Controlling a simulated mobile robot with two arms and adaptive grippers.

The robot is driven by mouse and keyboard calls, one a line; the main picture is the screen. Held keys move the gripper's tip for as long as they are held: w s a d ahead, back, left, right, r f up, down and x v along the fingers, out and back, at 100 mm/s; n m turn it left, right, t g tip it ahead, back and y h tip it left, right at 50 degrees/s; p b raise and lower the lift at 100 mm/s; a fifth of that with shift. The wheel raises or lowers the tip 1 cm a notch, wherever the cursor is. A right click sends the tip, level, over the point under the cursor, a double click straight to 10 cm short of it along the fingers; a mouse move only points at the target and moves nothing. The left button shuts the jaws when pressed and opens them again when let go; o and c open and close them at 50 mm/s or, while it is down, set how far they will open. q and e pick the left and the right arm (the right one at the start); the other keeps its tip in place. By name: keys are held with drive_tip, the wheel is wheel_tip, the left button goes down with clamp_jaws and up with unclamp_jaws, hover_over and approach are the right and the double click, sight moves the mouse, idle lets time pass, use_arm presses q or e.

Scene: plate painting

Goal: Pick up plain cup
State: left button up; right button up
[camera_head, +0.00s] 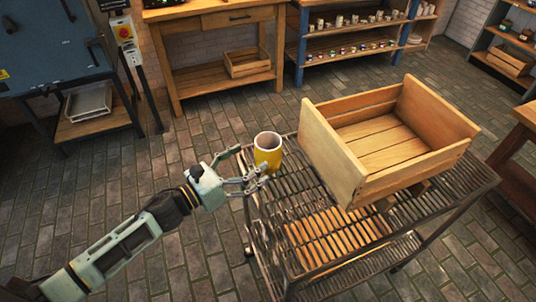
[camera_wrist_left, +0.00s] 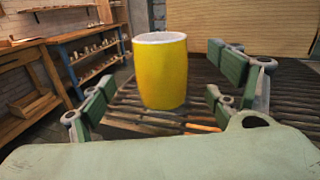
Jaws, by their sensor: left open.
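A plain yellow cup (camera_head: 267,155) with a white inside stands upright at the far left corner of the slatted metal cart (camera_head: 330,236). It also shows large in the left wrist view (camera_wrist_left: 160,72), a little left of the middle. My left gripper (camera_head: 254,178) comes in from the left and is at the near left side of the cup. In the left wrist view its fingers (camera_wrist_left: 165,105) are spread wide, with the cup ahead and between them. The gripper is open and empty. My right gripper is out of view.
A large wooden crate (camera_head: 350,170) stands on the cart right of the cup. A workbench (camera_head: 225,22), shelves with small cups (camera_head: 350,40) and a blue-grey machine (camera_head: 50,40) are behind. The brick floor left of the cart is clear.

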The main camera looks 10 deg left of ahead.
sight(277, 143)
use_arm(q)
drive_tip(key=p+x, duration=0.2)
drive_tip(key=x, duration=0.4)
drive_tip(key=shift+w+d+r, duration=0.1)
drive_tip(key=shift+w+r, duration=0.05)
drive_tip(key=shift+w, duration=0.05)
drive_tip(key=shift+w+d, duration=0.25)
drive_tip(key=shift+a, duration=0.1)
drive_tip(key=shift+c, duration=0.9)
drive_tip(key=c, duration=1.3)
